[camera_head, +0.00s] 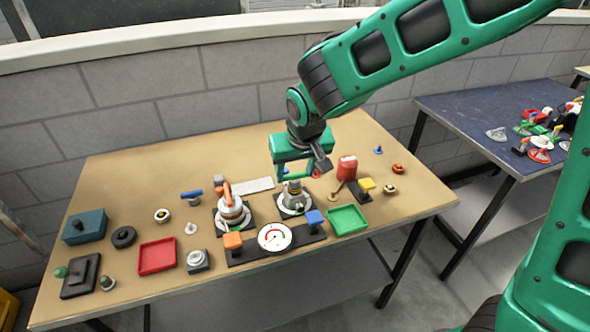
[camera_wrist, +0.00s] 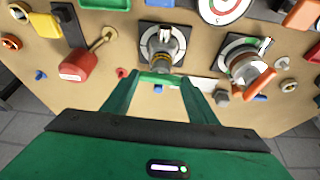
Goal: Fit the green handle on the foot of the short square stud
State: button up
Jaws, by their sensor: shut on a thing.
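My gripper (camera_head: 296,174) hangs over the back middle of the table. In the wrist view my gripper (camera_wrist: 157,82) has its fingers shut on the green handle (camera_wrist: 160,77), a bar spanning the fingertips. A grey metal valve body (camera_head: 295,193) with a brassy ring stands on a round white dial just below; it also shows in the wrist view (camera_wrist: 163,45). The handle looks close above or beside this body, and I cannot tell if they touch. The short square stud and its foot cannot be made out clearly.
A valve with an orange handle (camera_head: 230,203) stands to the left. A red canister (camera_head: 347,168), a green tray (camera_head: 347,219) and a gauge (camera_head: 274,237) between orange and blue blocks are nearby. A blue-topped part (camera_head: 192,193) and a red tray (camera_head: 157,255) lie farther left.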

aim_at(295, 175)
jog(key=shift+f, duration=0.25)
dwell(0.7)
jog(key=o, duration=1.2)
jog(key=shift+c, duration=0.2)
jog(key=shift+o, duration=0.6)
jog(key=shift+o, duration=1)
jog(key=shift+r, duration=3.75)
